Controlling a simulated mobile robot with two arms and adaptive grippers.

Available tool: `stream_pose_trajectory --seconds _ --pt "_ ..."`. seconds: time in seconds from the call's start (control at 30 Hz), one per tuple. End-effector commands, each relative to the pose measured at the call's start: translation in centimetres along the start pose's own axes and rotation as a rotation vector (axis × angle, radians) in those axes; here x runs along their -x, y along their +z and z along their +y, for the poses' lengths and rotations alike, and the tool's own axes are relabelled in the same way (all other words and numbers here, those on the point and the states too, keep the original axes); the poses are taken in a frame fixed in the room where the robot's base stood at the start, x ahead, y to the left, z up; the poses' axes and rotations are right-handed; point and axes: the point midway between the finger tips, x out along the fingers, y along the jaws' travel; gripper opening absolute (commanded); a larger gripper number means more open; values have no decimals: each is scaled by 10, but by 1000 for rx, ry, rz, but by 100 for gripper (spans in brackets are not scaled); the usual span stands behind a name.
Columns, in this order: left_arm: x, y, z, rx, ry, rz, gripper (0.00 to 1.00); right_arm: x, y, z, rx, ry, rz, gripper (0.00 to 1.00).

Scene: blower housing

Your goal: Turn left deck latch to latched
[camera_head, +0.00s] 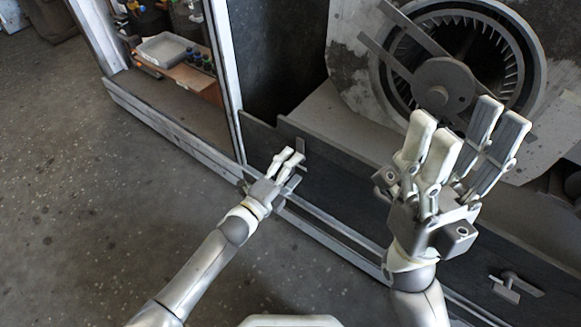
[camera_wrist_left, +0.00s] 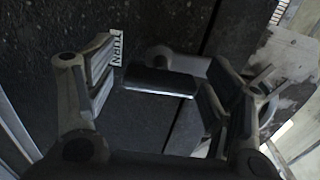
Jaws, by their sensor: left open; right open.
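The left deck latch shows in the left wrist view as a dark flat handle (camera_wrist_left: 160,82) on a dark panel, beside a white "TURN" label (camera_wrist_left: 117,48). My left gripper (camera_wrist_left: 155,95) is open, with its fingers on either side of the handle. I cannot tell whether they touch it. In the head view my left gripper (camera_head: 289,160) is at the low dark deck panel and hides most of this latch. My right gripper (camera_head: 465,135) is open and empty, raised in front of the blower housing.
A second latch (camera_head: 505,290) sits on the deck panel at lower right. The round blower housing (camera_head: 520,55) with a grey crossbar stands at upper right. A shelf with a grey tray (camera_head: 165,48) is behind the frame at upper left. The floor at left is clear.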

Motion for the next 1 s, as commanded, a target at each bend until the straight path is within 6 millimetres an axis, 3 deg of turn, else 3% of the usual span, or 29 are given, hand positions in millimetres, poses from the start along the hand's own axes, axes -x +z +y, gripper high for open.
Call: stream_pose_trajectory --seconds 0.17,0.6,0.8,1.0 --pt "16 0 2 0 3 0 75 0 0 0 0 0 -1 58" --pt "98 -1 1 0 4 1 75 1 0 0 -1 0 -3 58" --pt "116 0 1 0 2 0 75 1 0 0 -1 0 -3 58" --pt "120 0 1 -1 2 0 75 1 0 0 -2 -1 -3 58"
